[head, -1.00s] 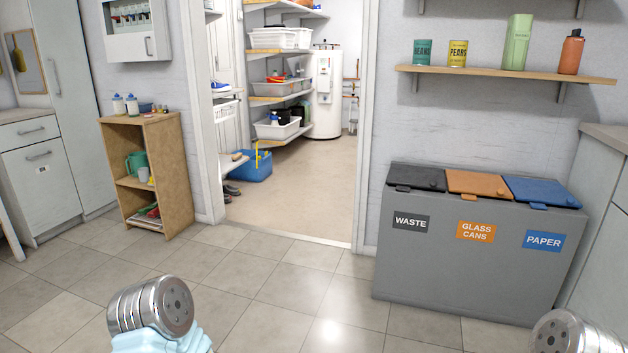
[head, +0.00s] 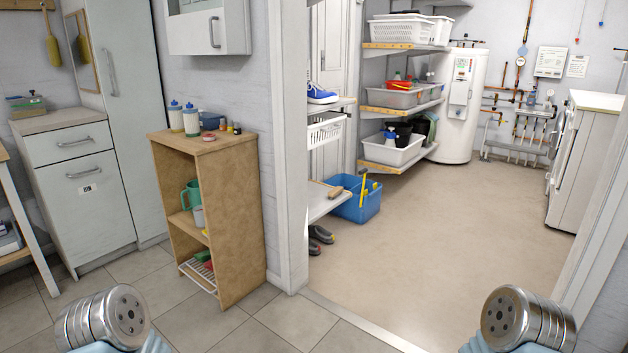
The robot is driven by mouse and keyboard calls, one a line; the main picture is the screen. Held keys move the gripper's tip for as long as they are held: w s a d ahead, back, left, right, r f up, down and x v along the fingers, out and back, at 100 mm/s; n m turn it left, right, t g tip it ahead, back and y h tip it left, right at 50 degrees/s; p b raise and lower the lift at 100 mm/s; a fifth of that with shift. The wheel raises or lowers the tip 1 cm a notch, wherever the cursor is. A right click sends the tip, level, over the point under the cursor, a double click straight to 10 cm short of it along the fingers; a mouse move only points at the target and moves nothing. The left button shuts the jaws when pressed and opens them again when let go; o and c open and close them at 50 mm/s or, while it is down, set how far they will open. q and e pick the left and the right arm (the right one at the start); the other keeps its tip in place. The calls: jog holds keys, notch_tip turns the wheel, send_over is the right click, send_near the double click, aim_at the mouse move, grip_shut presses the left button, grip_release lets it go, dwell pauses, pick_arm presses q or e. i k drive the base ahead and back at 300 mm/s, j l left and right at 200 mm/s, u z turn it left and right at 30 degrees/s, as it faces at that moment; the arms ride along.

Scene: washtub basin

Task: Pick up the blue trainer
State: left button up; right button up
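The blue trainer (head: 320,93), with a white sole, rests on a narrow white shelf (head: 344,102) just inside the doorway. It sits left of the opening, partly cut off by the door frame on its left side. Both my grippers are out of view. Only metal joints of my arms show at the bottom left and bottom right, well short of the doorway.
A wooden shelf unit (head: 238,190) stands left of the doorway, next to the white door frame (head: 290,150). Inside, a blue crate (head: 362,204) and dark shoes (head: 320,236) are on the floor below the trainer. The beige floor (head: 440,240) beyond the threshold is clear.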

aim_at(315, 94)
jog(key=i+l+z, duration=0.15)
jog(key=i+z, duration=0.15)
jog(key=i, duration=0.95)
jog(key=i+j+z, duration=0.1)
jog(key=i+z, duration=0.15)
jog(key=i, duration=1.05)
